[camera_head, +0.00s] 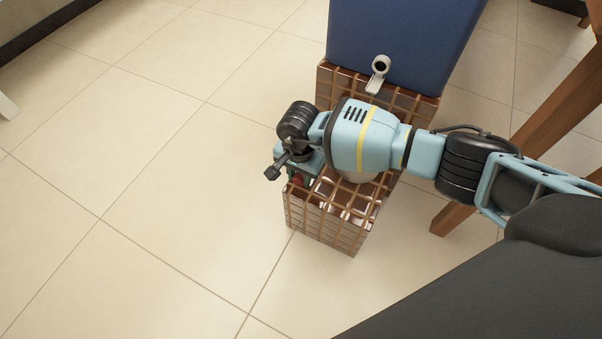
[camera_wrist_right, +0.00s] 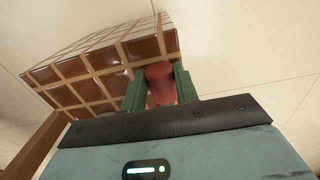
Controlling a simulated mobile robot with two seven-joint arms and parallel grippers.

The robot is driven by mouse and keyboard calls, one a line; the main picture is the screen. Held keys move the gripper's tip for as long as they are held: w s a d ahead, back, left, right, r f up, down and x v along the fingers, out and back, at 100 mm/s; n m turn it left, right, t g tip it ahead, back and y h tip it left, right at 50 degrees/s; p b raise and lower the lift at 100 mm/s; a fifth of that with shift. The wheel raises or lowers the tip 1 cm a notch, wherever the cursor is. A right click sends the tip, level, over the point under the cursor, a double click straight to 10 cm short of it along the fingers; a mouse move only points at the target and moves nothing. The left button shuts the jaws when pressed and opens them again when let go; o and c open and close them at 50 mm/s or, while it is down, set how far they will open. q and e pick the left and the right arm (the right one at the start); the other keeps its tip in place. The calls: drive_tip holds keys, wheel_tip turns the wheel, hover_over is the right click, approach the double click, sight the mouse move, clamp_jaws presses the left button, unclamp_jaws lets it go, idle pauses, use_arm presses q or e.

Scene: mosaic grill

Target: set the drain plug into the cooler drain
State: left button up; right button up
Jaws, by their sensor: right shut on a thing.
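The blue cooler (camera_head: 405,40) stands on the far end of a tiled stand at the top of the head view. Its white drain (camera_head: 378,80) juts from the near face, with a dark round opening at its upper end. My right gripper (camera_head: 297,181) is at the left edge of the stand's near end, to the left of and nearer than the drain, well apart from it. It is shut on the red drain plug (camera_wrist_right: 161,85), which sits between the green fingers in the right wrist view. In the head view the wrist hides most of the plug. My left gripper is not in view.
The brown tiled stand (camera_head: 325,226) runs from the near end back under the cooler; my right arm crosses above it. Wooden legs (camera_head: 468,194) stand at the right. The tiled floor at the left is clear.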

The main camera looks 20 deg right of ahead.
sight(302, 179)
drive_tip(key=shift+r, duration=0.1)
drive_tip(key=shift+r+p, duration=0.4)
drive_tip(key=shift+r, duration=0.15)
drive_tip(key=r+p, duration=0.1)
drive_tip(key=s+r+p, duration=0.1)
drive_tip(key=shift+d+r, duration=0.1)
drive_tip(key=shift+r, duration=0.2)
use_arm(q)
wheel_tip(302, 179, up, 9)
drive_tip(key=p, duration=0.6)
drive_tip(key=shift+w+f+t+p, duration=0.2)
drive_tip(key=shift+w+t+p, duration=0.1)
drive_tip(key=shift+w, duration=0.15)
use_arm(e)
drive_tip(key=s+r, duration=0.1)
drive_tip(key=s, duration=1.4)
drive_tip(key=shift+d, duration=0.45)
